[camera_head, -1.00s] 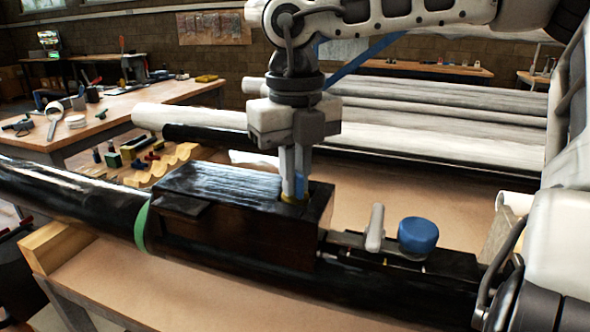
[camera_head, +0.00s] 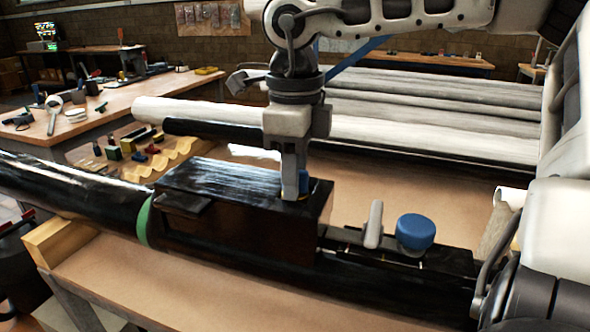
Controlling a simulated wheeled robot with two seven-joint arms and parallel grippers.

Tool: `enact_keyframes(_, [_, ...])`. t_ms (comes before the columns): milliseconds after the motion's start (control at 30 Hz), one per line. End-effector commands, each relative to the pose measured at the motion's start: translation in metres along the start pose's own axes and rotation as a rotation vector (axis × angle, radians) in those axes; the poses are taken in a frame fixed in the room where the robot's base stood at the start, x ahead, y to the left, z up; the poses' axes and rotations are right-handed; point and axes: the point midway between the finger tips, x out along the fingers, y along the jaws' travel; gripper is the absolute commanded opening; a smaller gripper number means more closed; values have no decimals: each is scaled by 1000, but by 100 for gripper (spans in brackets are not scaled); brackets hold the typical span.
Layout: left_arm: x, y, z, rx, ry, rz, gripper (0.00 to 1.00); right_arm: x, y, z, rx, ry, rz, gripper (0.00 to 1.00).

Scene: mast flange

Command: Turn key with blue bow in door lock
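A dark box with a black top (camera_head: 225,182) sits on the long black mast. My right gripper (camera_head: 293,190) points straight down onto the right end of its top, with its fingers seen nearly edge-on. A small blue piece, the key's blue bow (camera_head: 303,181), shows beside the fingertips, low against the box top. The fingers appear closed on it and hide most of it. A bit of yellow shows at the base of the fingers. The key shaft and keyhole are hidden. My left gripper is not in view.
A grey lever (camera_head: 374,225) and a round blue knob (camera_head: 415,232) stand on the mast right of the box. A green band (camera_head: 144,221) circles the mast on the left. Small tools and a wavy yellow holder (camera_head: 160,162) lie behind. Pale poles (camera_head: 430,115) lie farther back.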

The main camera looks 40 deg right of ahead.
Motion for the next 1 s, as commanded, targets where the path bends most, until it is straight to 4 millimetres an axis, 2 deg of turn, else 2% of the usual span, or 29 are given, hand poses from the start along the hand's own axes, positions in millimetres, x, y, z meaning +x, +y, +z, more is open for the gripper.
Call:
enact_keyframes(267, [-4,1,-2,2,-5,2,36,-6,0,0,2,0,0,33])
enact_keyframes(800, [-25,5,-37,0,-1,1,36,-59,0,0,2,0,-1,33])
enact_keyframes(1000, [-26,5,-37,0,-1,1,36,-60,0,0,2,0,0,33])
